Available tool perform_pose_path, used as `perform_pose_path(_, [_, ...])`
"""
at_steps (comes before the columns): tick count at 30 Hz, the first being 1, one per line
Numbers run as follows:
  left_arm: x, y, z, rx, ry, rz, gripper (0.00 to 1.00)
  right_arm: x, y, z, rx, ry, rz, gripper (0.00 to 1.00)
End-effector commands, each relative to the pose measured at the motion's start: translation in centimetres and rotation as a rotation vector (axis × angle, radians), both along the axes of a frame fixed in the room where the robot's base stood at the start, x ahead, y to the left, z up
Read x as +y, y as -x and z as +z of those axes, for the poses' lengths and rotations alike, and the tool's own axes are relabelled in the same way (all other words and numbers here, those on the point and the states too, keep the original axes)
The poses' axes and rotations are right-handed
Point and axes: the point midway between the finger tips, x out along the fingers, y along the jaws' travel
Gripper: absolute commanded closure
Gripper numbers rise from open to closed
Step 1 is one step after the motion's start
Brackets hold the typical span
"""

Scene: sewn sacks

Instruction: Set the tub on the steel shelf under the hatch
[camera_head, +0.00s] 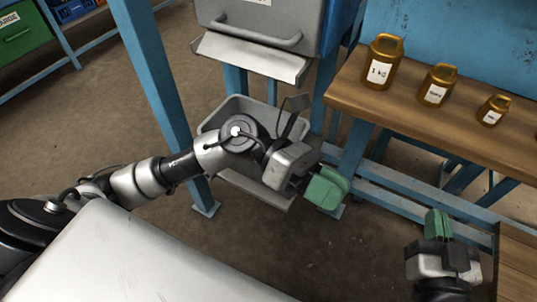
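The grey tub (236,104) stands below the grey hatch (262,24), between blue posts. My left arm crosses in front of it and hides much of it. A pale shelf edge (254,190) shows below the tub; the contact between them is hidden. My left gripper (327,187), with green fingertips, is just right of the tub's front and appears apart from it. Its fingers overlap in this view, so I cannot tell its opening. My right gripper (437,224) is at the lower right, far from the tub, with its green fingertips together and nothing visible between them.
A wooden bench (400,108) at the right carries three brass weights (383,62). Its blue frame rails run below, near both grippers. A blue post (158,75) stands left of the tub. A sloping metal lip (250,56) juts above it. Bare floor lies in front.

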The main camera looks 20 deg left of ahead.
Motion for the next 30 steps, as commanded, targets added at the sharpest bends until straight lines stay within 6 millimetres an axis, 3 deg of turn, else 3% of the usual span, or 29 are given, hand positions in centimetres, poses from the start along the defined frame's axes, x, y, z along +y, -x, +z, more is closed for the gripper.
perform_pose_path(1, [-0.8,0.5,2.6,0.228,0.221,0.064,0.71,0.0,0.0,0.0,-0.001,0.000,0.000,1.00])
perform_pose_path(3, [0.1,-0.6,5.6,0.565,0.498,0.159,0.71,0.0,0.0,0.0,-0.001,0.000,0.000,1.00])
perform_pose_path(5, [2.0,-2.2,6.5,0.869,0.715,0.238,0.71,0.0,0.0,0.1,-0.001,0.000,0.000,1.00])
perform_pose_path(7, [4.8,-4.1,5.6,1.216,0.938,0.322,0.71,0.0,0.0,0.1,-0.001,0.000,0.000,1.00])
perform_pose_path(9, [7.4,-5.3,3.3,1.531,1.124,0.388,0.71,0.0,0.0,0.1,-0.002,-0.001,0.001,1.00])
perform_pose_path(13, [10.4,-5.4,-1.8,1.973,1.359,0.463,0.71,0.0,0.0,0.1,-0.002,-0.001,0.001,1.00])
perform_pose_path(18, [11.6,-4.5,-5.1,2.227,1.481,0.494,0.71,0.0,0.0,0.1,-0.002,-0.001,0.001,1.00])
perform_pose_path(30, [11.7,-4.5,-5.3,2.245,1.485,0.497,0.71,0.0,0.0,0.1,-0.003,-0.001,0.000,1.00])
